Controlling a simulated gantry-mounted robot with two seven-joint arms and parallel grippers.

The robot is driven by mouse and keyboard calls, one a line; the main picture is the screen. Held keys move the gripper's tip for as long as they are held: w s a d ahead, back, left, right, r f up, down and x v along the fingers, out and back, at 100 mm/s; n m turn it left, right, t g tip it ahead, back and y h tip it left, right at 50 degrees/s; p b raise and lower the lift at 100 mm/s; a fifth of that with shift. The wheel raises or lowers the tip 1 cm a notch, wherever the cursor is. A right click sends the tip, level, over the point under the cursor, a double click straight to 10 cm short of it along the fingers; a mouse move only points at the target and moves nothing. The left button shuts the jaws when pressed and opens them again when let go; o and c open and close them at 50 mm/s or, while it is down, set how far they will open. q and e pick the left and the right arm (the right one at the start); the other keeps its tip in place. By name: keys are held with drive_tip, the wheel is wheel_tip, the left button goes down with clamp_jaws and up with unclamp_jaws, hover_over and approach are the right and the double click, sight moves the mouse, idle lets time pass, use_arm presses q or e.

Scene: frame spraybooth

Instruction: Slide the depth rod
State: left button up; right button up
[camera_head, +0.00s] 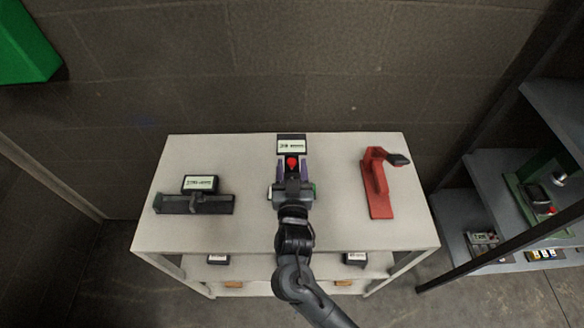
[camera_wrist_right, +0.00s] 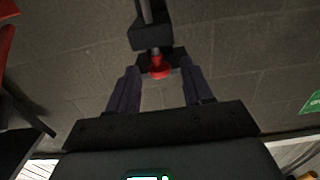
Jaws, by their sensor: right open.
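A dark fixture with a red knob (camera_head: 292,161) stands at the back middle of the white table (camera_head: 340,225), below a label plate (camera_head: 291,146). My right gripper (camera_head: 293,170) is open, its two purple-grey fingers either side of the knob. In the right wrist view the red knob (camera_wrist_right: 159,68) shows between the spread fingertips, with gaps on both sides. A dark block (camera_wrist_right: 151,35) and a thin grey rod (camera_wrist_right: 146,12) show beyond it. I cannot tell whether this is the depth rod. My gripper and arm hide the fixture's lower part. My left gripper is not in view.
A black slide-like device (camera_head: 180,205) with a label stands at the table's left. A red clamp-like stand (camera_head: 379,190) with a dark end stands at the right. A dark shelf rack (camera_head: 500,165) is at the far right; a wall rises behind.

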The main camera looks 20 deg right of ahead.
clamp_jaws()
wheel_tip(320, 180, up, 4)
drive_tip(key=p, duration=0.4)
drive_tip(key=shift+r+p, duration=0.25)
drive_tip(key=shift+p, duration=0.05)
drive_tip(key=shift+c, duration=1.9)
unclamp_jaws()
drive_tip(key=o, duration=0.4)
drive_tip(key=shift+f, duration=0.1)
